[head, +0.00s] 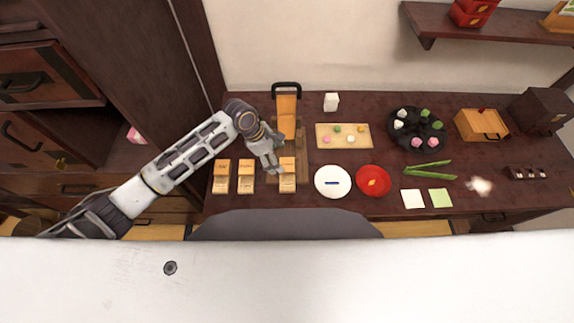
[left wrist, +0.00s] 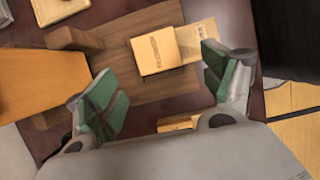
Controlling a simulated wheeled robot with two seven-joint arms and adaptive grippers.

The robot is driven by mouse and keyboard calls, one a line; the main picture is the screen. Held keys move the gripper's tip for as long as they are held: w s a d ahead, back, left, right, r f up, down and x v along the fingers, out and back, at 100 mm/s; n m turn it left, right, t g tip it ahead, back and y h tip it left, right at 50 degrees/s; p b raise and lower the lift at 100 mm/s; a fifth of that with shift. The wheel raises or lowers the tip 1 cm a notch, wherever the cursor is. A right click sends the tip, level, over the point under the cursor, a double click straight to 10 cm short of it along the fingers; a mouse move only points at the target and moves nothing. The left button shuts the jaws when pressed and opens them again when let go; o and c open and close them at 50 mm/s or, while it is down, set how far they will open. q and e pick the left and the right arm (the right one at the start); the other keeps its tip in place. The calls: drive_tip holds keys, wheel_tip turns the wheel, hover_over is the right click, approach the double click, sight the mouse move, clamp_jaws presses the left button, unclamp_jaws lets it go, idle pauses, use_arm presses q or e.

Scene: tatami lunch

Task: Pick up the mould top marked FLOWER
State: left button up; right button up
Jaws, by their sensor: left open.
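Three pale wooden mould tops stand in a row at the left of the table in the head view: the left one (head: 222,167), the middle one (head: 245,168) and the right one (head: 287,164). Their markings are too small to read, so I cannot tell which says FLOWER. My left gripper (head: 272,168) is open and empty, just left of the right mould top. In the left wrist view a mould top (left wrist: 154,51) with blurred lettering lies beyond the green-padded fingers of my left gripper (left wrist: 158,82), apart from them. My right gripper is out of view.
A wooden press with a dark handle (head: 286,88) stands behind the gripper. A tray of sweets (head: 326,142) and a dark round plate (head: 426,137) are farther back.

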sight(283, 164)
use_arm(q)
drive_tip(key=shift+x, duration=2.55)
drive_tip(key=shift+w, duration=0.15)
drive_tip(key=c, duration=1)
drive_tip(key=shift+r, duration=5)
drive_tip(key=shift+c, duration=0.2)
